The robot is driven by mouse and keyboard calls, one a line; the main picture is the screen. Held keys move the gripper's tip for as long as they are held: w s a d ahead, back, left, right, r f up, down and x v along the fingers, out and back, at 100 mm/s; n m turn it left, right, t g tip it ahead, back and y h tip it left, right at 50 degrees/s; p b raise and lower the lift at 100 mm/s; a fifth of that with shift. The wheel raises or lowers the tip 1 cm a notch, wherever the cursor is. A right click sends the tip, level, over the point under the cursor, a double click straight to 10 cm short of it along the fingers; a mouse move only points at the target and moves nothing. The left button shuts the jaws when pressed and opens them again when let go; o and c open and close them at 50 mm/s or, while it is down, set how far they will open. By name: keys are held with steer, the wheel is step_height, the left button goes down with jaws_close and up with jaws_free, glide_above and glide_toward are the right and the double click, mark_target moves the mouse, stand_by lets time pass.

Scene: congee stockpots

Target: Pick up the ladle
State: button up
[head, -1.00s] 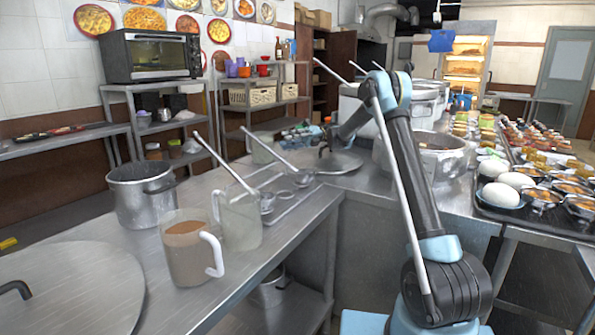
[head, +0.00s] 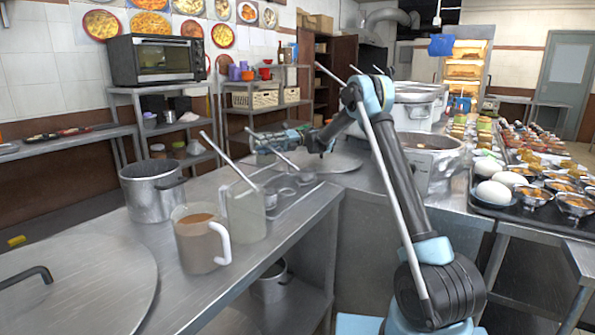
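A ladle lies on the shallow tray (head: 292,205), its bowl (head: 304,178) to the right and its thin handle (head: 284,158) slanting up to the left. A second ladle, with a long handle (head: 228,160), leans over the clear jug (head: 246,214), with its bowl beside or behind the jug's rim. My gripper (head: 270,142) is small and far off, above the back of the counter, near the upper end of the first ladle's handle. I cannot tell whether it touches that handle or whether its fingers are open. The task does not say which ladle is meant.
A brown-filled jug (head: 201,247), a metal pot (head: 152,195) and a large round lid (head: 75,290) crowd the near counter. Another lid (head: 335,163) lies behind the tray. Large stockpots (head: 425,165) stand right of my arm. Food trays fill the right counter.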

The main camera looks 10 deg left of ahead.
steer(key=shift+a, duration=0.1)
steer(key=shift+w+d, duration=0.15)
steer(key=shift+d, duration=0.2)
jaws_close()
